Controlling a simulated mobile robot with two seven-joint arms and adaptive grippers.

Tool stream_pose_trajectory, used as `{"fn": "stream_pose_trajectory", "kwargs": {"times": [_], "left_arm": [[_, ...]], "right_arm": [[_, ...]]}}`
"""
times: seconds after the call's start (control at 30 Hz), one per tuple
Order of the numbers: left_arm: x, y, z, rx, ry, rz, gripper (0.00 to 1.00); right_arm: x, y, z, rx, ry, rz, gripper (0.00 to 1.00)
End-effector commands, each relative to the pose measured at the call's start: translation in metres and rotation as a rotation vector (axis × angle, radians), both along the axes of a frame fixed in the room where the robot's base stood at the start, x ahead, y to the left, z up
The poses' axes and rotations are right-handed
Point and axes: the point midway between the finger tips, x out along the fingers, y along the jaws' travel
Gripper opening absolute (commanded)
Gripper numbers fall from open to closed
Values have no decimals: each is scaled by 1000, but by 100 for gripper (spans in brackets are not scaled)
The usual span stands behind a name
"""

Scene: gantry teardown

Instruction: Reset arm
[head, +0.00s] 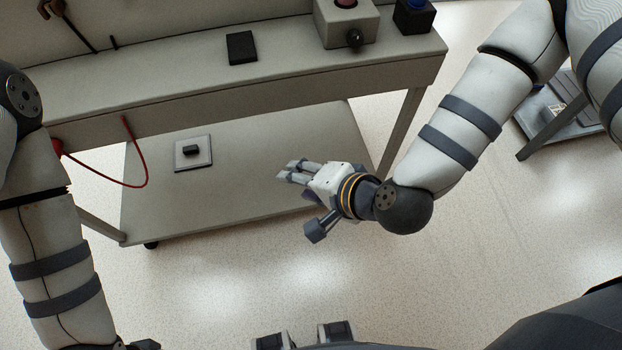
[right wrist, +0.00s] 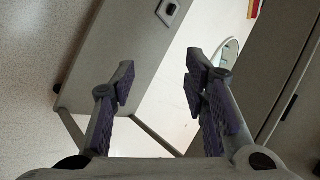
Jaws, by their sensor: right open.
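My right arm (head: 462,125) reaches in from the upper right, bent at a dark joint. Its gripper (head: 300,198) hangs in front of the bench, above the lower shelf in the picture. It is open, with nothing between its fingers. In the right wrist view the two purple-padded fingers (right wrist: 160,82) stand well apart and empty. My left arm (head: 52,255) comes down along the left side and runs out at the bottom edge. I cannot make out its gripper.
The bench (head: 190,85) carries a black block (head: 241,47), a grey box with a red button (head: 345,22) and a blue-topped dark box (head: 413,15). A red cable (head: 147,165) hangs in front. The lower shelf (head: 255,185) holds a pale plate (head: 193,153). Front floor is open.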

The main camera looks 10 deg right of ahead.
Motion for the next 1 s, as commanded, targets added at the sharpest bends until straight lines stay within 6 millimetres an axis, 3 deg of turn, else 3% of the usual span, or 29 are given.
{"fn": "stream_pose_trajectory", "kwargs": {"times": [0.57, 0.67, 0.73, 0.8, 0.9, 1.0], "left_arm": [[1, 0, 1, -1, -2, 1, 41], [3, 0, 3, 0, -9, 1, 41], [5, 0, 5, 0, -18, 1, 41], [8, 0, 8, -1, -27, 1, 41], [11, 0, 11, 0, -38, 1, 41], [13, 0, 12, 0, -44, 1, 41]], "right_arm": [[-10, -2, -7, -24, 18, 29, 41], [-47, -11, -28, -110, 90, 138, 41], [-95, -29, -52, -222, 183, 283, 41], [-147, -59, -71, -342, 288, 443, 41], [-208, -108, -81, -485, 429, 644, 41], [-246, -148, -79, -581, 533, 784, 41]]}}
